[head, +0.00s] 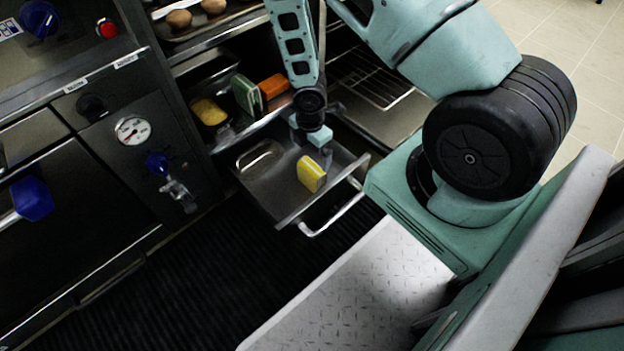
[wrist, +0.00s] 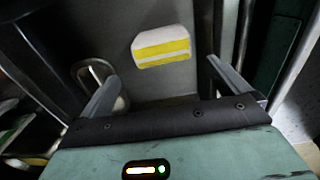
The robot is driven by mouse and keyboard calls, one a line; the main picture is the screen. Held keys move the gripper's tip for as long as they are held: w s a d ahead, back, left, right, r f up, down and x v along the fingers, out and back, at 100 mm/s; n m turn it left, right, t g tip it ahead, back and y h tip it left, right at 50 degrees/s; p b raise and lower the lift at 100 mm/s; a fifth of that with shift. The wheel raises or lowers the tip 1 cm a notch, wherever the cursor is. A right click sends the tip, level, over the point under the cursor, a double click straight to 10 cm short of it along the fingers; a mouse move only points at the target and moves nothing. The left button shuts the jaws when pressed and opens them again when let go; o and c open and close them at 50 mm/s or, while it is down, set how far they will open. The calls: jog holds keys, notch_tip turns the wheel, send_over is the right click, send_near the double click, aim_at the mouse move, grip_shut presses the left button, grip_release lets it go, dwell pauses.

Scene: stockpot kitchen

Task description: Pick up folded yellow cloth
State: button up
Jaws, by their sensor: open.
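A folded yellow cloth with a white band (head: 311,174) lies in the pulled-out metal drawer (head: 285,200). The wrist view also shows the cloth (wrist: 161,47), ahead of my gripper and a little beyond the fingertips. My gripper (wrist: 160,76) is open, its two fingers spread wide apart with nothing between them. In the head view my gripper (head: 317,137) hangs over the drawer, just behind the cloth; its fingers are hard to make out there.
A yellow item (head: 208,111), a green one (head: 246,94) and an orange one (head: 274,86) sit on the shelf behind. An oval metal piece (head: 260,158) lies in the drawer's left part. The drawer handle (head: 335,213) sticks out in front. A wire rack (head: 372,78) is behind right.

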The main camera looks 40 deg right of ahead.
aim_at(312, 166)
notch_tip(312, 166, down, 5)
jog(key=shift+f+b, duration=0.2)
jog(key=shift+b, duration=1)
jog(key=f+b, duration=0.4)
jog(key=f, duration=0.1)
jog(key=shift+s+d+f, duration=0.1)
jog(key=shift+s+d, duration=0.05)
jog(key=shift+s, duration=0.05)
jog(key=c, duration=1)
